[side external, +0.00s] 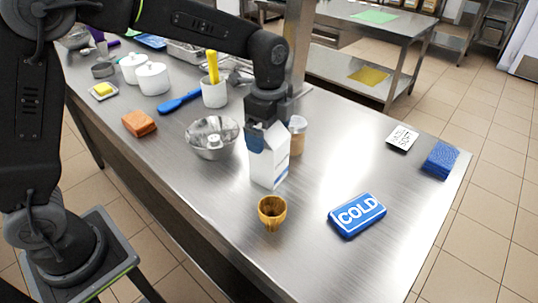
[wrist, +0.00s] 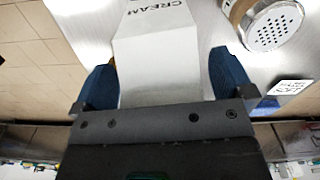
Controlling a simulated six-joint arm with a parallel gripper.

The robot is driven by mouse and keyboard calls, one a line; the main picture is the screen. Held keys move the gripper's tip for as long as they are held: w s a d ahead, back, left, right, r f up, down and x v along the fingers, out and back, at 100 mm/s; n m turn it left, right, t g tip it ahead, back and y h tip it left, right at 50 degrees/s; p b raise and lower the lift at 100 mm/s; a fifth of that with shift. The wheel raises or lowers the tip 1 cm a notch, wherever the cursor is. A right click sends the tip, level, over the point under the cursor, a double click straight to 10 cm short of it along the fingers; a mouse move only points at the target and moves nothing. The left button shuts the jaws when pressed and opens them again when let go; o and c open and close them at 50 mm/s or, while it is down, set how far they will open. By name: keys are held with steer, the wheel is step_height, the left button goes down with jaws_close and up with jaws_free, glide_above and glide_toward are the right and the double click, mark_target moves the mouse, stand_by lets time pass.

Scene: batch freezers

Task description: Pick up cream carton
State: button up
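The white cream carton (side external: 268,163) stands upright on the steel counter, with a blue mark on its side. In the wrist view the carton (wrist: 158,62) shows the word CREAM and reaches up between my fingers. My gripper (side external: 266,134) points down over the carton's top, with a blue finger on either side of it. In the wrist view my gripper (wrist: 164,85) has its left finger very close to the carton, and a narrow gap shows at the right finger. The fingers look open around it; the lower finger contact is partly hidden.
A shaker with a perforated lid (wrist: 270,27) stands close beside the carton.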

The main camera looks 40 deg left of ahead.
steer(key=c, duration=1.5)
steer(key=shift+r, duration=0.1)
steer(key=shift+c, duration=0.4)
